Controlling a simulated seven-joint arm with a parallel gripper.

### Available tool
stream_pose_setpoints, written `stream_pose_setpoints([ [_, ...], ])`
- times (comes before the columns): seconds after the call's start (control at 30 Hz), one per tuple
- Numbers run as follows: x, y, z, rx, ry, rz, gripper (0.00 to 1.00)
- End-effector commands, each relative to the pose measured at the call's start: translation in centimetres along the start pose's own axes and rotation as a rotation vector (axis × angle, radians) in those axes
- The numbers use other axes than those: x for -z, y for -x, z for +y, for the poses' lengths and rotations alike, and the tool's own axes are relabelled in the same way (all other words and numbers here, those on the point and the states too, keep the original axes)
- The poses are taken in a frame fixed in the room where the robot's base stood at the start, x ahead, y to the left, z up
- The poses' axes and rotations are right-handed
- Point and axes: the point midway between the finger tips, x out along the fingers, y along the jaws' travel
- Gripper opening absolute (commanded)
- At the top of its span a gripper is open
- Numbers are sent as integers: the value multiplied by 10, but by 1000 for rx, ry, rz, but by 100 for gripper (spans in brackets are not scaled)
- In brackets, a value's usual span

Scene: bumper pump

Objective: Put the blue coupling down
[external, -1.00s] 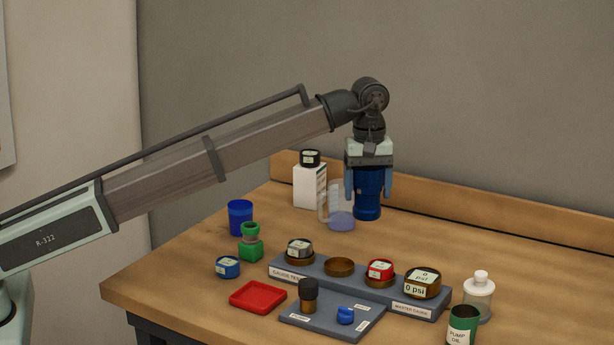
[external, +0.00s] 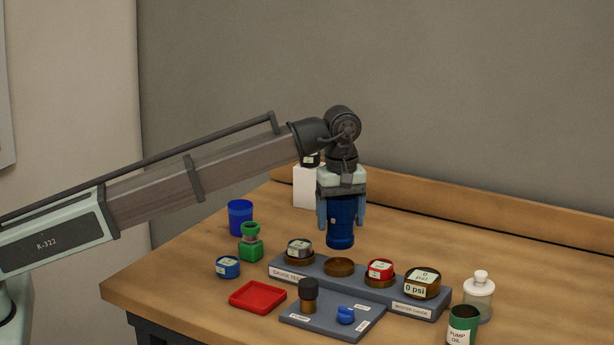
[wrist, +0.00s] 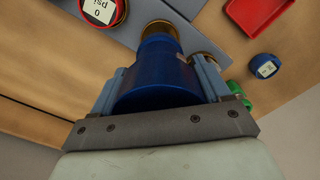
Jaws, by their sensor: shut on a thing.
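The blue coupling (external: 341,222) is a dark blue stepped cylinder, upright with its narrower end down. My gripper (external: 341,227) is shut on it, one finger on each side. It hangs above the table just behind the grey gauge rack (external: 391,292); the gap under it is hard to judge. In the wrist view the coupling (wrist: 160,72) fills the space between the fingers, with its narrow end near a brown round socket (wrist: 160,27).
The rack holds several gauges and an empty brown socket (external: 339,267). In front are a red tray (external: 258,296) and a grey plate (external: 300,320) with small parts. A blue cup (external: 240,218) and green piece (external: 250,247) stand left. Table behind right is clear.

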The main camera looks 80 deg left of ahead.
Motion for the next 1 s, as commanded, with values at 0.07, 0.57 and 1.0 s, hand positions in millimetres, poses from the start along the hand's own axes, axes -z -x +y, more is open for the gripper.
stream_pose_setpoints([
  [0.07,0,-6,0,1,0,0,33],
  [0.57,0,-35,0,0,0,0,33],
  [1.0,0,-44,0,0,0,0,33],
])
